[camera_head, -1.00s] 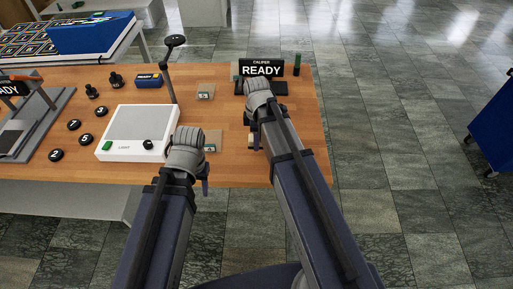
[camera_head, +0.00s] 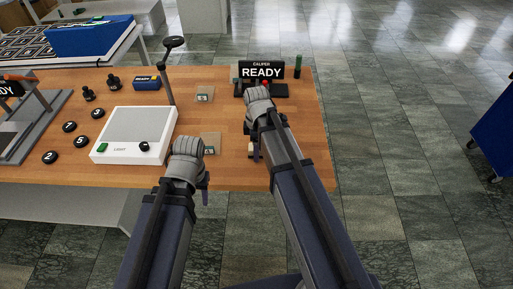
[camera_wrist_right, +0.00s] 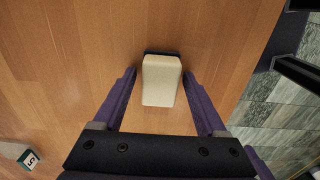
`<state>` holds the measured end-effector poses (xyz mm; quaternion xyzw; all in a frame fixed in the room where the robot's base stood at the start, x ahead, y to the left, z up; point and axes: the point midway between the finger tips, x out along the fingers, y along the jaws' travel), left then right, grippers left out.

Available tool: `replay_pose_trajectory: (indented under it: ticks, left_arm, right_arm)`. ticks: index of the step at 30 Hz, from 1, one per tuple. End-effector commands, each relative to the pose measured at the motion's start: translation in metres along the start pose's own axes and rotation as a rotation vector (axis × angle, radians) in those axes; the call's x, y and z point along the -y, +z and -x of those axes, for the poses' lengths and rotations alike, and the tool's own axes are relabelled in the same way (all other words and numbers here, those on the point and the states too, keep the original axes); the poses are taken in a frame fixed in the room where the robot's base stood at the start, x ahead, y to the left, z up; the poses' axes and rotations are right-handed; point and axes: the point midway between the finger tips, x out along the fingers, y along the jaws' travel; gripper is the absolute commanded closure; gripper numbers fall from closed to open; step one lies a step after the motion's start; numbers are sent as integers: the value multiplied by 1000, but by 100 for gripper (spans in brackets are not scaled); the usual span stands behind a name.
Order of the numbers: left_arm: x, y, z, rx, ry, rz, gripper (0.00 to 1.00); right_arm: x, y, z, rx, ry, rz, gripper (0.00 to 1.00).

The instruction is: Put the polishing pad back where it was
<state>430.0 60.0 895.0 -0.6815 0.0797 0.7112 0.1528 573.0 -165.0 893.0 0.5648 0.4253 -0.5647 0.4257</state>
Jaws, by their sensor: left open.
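A cream block with a dark edge, which looks like the polishing pad (camera_wrist_right: 161,82), is on the wooden table in the right wrist view. My right gripper (camera_wrist_right: 160,76) is open, with one purple finger on each side of the block and a small gap showing. In the head view, my right wrist largely hides this spot near the table's right side. My left gripper (camera_head: 204,187) is open and empty at the table's front edge, with its fingers partly hidden by my wrist.
A white light box (camera_head: 134,135) stands left of my left wrist. Black numbered discs (camera_head: 69,127) lie farther left. Small tagged blocks (camera_head: 205,94) sit mid-table. The caliper READY sign (camera_head: 262,71) stands behind my right wrist. Floor lies beyond the table's right edge.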

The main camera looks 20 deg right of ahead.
Motion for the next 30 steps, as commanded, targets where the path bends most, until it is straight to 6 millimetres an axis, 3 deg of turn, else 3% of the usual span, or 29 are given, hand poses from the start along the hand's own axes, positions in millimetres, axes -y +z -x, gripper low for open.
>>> replay_pose_trajectory:
  ticks: [11,17,30]
  left_arm:
    - [0,0,1,0,0,0,50]
    - [1,1,11,0,0,0,50]
    - [7,4,69,0,0,0,50]
  right_arm:
    - [0,0,1,0,0,0,16]
    - [0,0,11,0,0,0,16]
    - [0,0,70,0,0,0,16]
